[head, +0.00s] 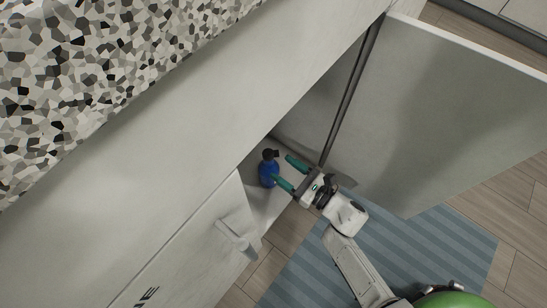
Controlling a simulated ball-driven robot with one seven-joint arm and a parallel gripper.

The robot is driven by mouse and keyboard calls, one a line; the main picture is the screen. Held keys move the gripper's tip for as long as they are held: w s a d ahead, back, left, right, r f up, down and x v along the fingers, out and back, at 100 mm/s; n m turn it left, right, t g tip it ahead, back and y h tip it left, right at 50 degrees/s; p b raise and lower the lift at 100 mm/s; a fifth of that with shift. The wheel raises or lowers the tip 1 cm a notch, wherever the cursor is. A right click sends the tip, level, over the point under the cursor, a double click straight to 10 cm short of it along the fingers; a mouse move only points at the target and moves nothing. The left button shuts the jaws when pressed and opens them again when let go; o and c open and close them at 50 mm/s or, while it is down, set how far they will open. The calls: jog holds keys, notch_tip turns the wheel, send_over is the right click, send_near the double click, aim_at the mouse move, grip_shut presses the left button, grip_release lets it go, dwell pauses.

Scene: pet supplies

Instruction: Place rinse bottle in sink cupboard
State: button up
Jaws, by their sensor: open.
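The rinse bottle (267,174) is blue with a black top. It stands upright on the floor of the open sink cupboard (265,207), near its opening. My gripper (279,168), with green fingers, reaches into the opening from the lower right. Its fingers are apart, and the lower finger lies close to the bottle's right side; I cannot tell whether they touch. Nothing shows held between the fingers. The deeper inside of the cupboard is mostly hidden by the front panel and counter.
A cupboard door (440,110) stands wide open on the right. Another door (205,255) with a light handle is at the lower left of the opening. A speckled counter (90,80) lies above. A blue striped mat (440,245) covers the wood floor.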

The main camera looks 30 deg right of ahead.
jog(key=p+v, duration=0.1)
jog(key=v, duration=0.4)
jog(key=shift+s+d, duration=0.1)
jog(key=shift+s, duration=0.25)
